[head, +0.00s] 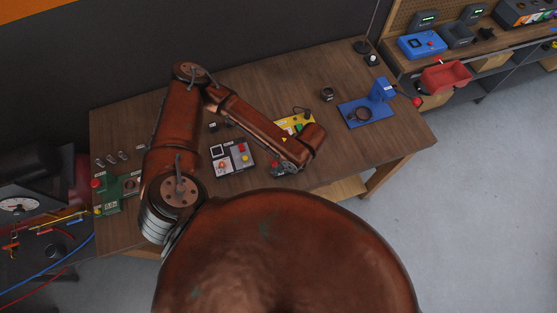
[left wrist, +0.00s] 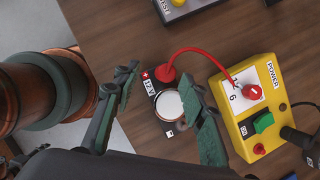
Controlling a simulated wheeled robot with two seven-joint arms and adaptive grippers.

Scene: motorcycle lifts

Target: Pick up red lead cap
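In the left wrist view a red lead (left wrist: 198,52) runs from a red cap (left wrist: 165,73) on a black 12 V block (left wrist: 151,87) to a red knob (left wrist: 253,91) on a yellow POWER box (left wrist: 262,128). A pale round disc (left wrist: 170,106) shows on the black block. My left gripper (left wrist: 163,104) is open, its fingers apart on either side of the block in this view; nothing is gripped. In the head view the left gripper (head: 284,168) is low over the table's front edge, and my arm partly hides the yellow box (head: 290,125). My right gripper is not in view.
On the wooden table (head: 330,70) stand a grey panel with buttons (head: 233,160), a blue fixture (head: 365,113), a dark ring (head: 327,94) and a green box (head: 118,192). The table's back middle is clear.

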